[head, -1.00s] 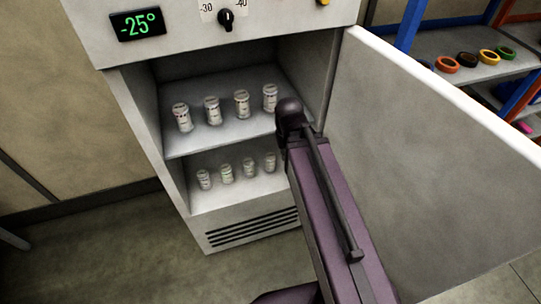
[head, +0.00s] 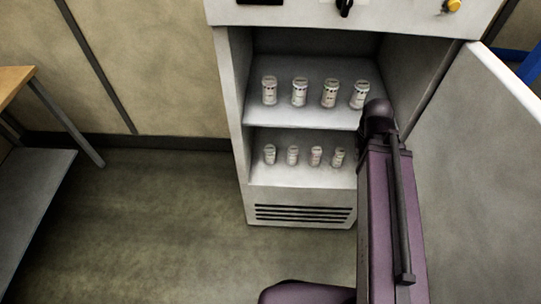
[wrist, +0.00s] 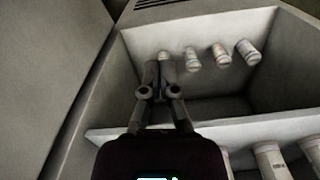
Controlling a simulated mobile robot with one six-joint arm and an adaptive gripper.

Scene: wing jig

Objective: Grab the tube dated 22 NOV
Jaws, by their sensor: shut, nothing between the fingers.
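White capped tubes with small dark print stand upright on two freezer shelves in the head view. The upper row includes a leftmost tube (head: 269,91) and a rightmost tube (head: 359,96); the lower row includes a leftmost tube (head: 269,155) and a rightmost tube (head: 337,158). No date is legible, so I cannot tell which is 22 NOV. My gripper (wrist: 158,68) is shut and empty in the wrist view, its tips appearing just in front of a lower-row end tube (wrist: 164,56), partly hidden by them. The gripper itself is hidden in the head view.
The freezer's door (head: 480,190) stands open at the right. The upper shelf (head: 300,118) has an edge that crosses near my gripper in the wrist view (wrist: 240,122). A table (head: 30,190) stands at the left, with clear floor (head: 170,220) between.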

